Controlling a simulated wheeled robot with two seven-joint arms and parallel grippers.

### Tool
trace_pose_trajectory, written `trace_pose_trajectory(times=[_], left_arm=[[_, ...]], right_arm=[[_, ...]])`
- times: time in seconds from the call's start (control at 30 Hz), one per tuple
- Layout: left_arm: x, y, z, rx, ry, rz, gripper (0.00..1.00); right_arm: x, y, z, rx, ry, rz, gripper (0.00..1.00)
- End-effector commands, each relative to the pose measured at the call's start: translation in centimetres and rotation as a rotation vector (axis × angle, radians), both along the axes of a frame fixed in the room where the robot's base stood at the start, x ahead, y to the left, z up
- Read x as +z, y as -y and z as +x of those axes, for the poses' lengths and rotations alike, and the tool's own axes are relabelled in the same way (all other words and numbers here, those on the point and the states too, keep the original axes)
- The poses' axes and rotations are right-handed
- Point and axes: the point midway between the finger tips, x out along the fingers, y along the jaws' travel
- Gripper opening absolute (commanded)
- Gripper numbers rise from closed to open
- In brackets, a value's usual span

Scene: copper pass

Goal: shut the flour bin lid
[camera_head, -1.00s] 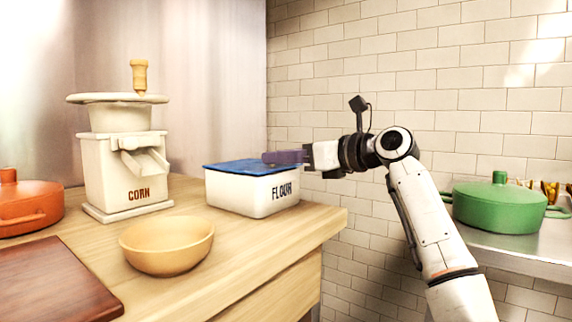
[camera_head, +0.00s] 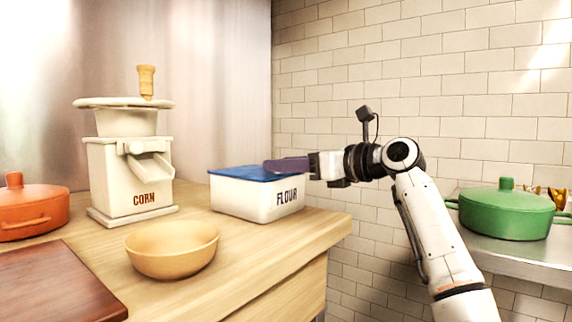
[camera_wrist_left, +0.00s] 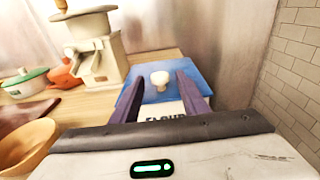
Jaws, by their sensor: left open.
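The white flour bin (camera_head: 250,202) stands near the right end of the wooden counter, with FLOUR on its front. Its blue lid (camera_head: 232,173) looks flat on top in the head view. In the left wrist view the lid (camera_wrist_left: 205,78) carries a pale round knob (camera_wrist_left: 160,79); the knob is hidden in the head view. My left gripper (camera_head: 272,166) is at the lid's right side, its purple fingers just over the lid. In the left wrist view its fingers are open, apart on both sides of the knob. Whether they touch the lid I cannot tell. My right gripper is out of view.
A white CORN mill (camera_head: 130,175) stands left of the bin. A yellow bowl (camera_head: 172,250) sits in front. An orange pot (camera_head: 30,212) and a brown board (camera_head: 60,285) are at the left. A green pot (camera_head: 505,213) sits on a metal counter at the right.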

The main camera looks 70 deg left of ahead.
Motion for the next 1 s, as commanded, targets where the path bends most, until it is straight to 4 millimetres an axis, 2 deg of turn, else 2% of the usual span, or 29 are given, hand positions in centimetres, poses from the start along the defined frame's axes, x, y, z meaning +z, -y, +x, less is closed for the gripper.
trace_pose_trajectory(times=[0.17, 0.37, 0.53, 0.7, 1.0], left_arm=[[0.4, 1.8, 1.4, -0.004, -0.002, 0.001, 0.41], [0.8, 5.1, 3.8, -0.004, -0.003, 0.000, 0.41], [1.0, 7.2, 5.3, -0.002, -0.003, 0.000, 0.41], [1.0, 8.1, 5.8, 0.000, -0.002, 0.001, 0.41], [1.0, 8.2, 5.9, 0.000, -0.001, 0.002, 0.41]], right_arm=[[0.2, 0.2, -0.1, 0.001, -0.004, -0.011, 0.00], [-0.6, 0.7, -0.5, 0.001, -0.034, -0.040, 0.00], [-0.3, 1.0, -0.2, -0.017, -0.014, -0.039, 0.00], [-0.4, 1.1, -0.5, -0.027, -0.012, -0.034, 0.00], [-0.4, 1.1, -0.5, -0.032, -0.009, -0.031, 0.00]])
